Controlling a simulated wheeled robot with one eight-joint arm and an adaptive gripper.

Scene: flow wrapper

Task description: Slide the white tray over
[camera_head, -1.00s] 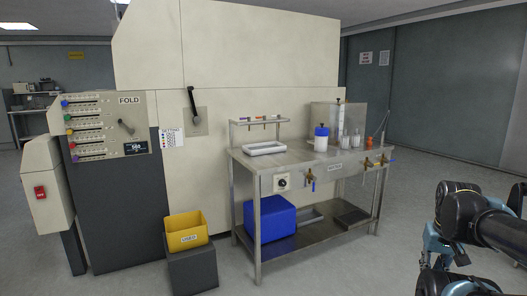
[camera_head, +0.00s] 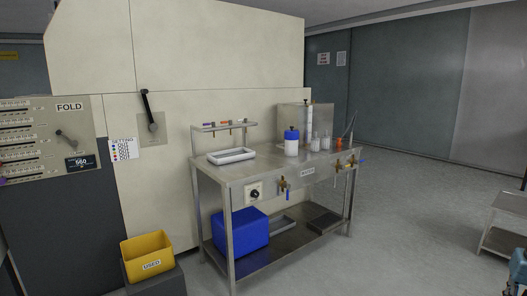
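The white tray (camera_head: 232,156) is a shallow rectangular tray with a raised rim. It sits on the left end of the steel bench top (camera_head: 238,175), in front of a small raised rack (camera_head: 222,126). The tray looks empty, though its inside is small in the picture. My gripper is not in view. Only a small blue and black piece of my arm shows at the lower right edge.
A blue bin (camera_head: 240,231) is on the lower shelf. A yellow bin (camera_head: 147,256) stands left.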

